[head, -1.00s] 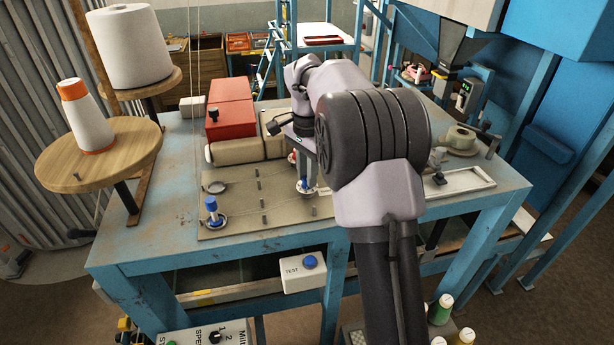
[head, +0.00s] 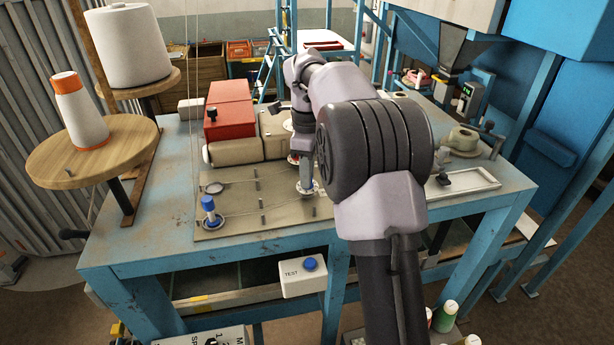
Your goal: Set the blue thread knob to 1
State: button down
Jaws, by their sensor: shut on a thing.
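My gripper (head: 306,184) points down at the right part of the metal plate (head: 240,228) on the blue table. It is shut over a small round pale dial (head: 318,191). The blue knob seen on that dial earlier is hidden between the fingers now. The dial's markings are too small to read, so I cannot tell its setting. Another blue knob (head: 208,204) stands upright on a round dial at the plate's left front corner, well apart from my gripper. A small red part (head: 293,159) shows just behind my gripper.
Several short pins stand on the plate, with thread running across it. A red box (head: 229,107) lies behind. Thread cones, one white (head: 126,46) and one white-orange (head: 80,112), stand on wooden discs at left. A white box with a blue button (head: 303,277) hangs in front.

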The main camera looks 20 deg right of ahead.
jog(key=m+b, duration=0.1)
jog(key=m, duration=0.3)
jog(key=shift+m+b, duration=0.7)
jog(key=shift+m, duration=1.2)
jog(key=c, duration=1.2)
grip_release()
jog(key=shift+c, duration=0.2)
notch_tip(320, 180, up, 18)
jog(key=p, duration=0.8)
jog(key=shift+f, duration=0.25)
